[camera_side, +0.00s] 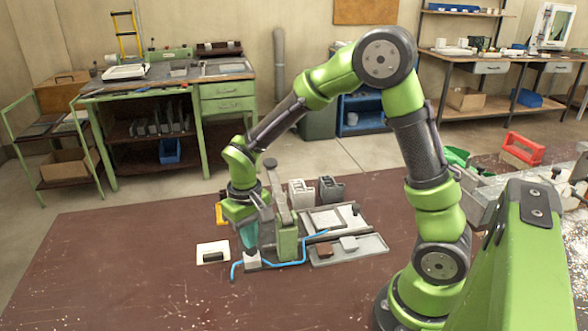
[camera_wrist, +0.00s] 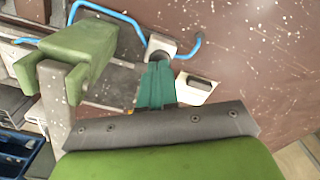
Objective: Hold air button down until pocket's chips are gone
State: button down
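The air button is the dark round top (camera_wrist: 160,55) of a small pale grey box (camera_side: 252,261) with a blue hose (camera_side: 290,263). My gripper (camera_side: 250,247) points down over this box, its teal fingers side by side with nothing seen between them. In the wrist view the tips of my gripper (camera_wrist: 158,66) reach the button's edge; they look in contact, but how far it is pressed cannot be told. The green clamp (camera_side: 287,242) stands just right of the box. It is large at the left of the wrist view (camera_wrist: 80,55). The pocket and any chips in it cannot be made out.
A white plate with a black piece (camera_side: 212,253) lies left of the box. Grey trays (camera_side: 335,220) and two grey blocks (camera_side: 302,194) stand beyond and right of the clamp. Pale specks dot the brown table (camera_side: 120,270), whose left and front are clear.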

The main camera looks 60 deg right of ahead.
jog(key=shift+f, duration=0.9)
dwell(1.3)
jog(key=shift+r, duration=3.05)
jog(key=shift+s+a+f, duration=0.1)
jog(key=shift+s+f, duration=0.2)
jog(key=s+r+m+t+y, duration=0.1)
jog(key=s+r+t+y, duration=0.1)
jog(key=s+r+t, duration=0.5)
jog(key=shift+s+a+v, duration=0.4)
jog(key=shift+a+v, duration=0.35)
jog(key=shift+v, duration=3.8)
jog(key=shift+f, duration=0.1)
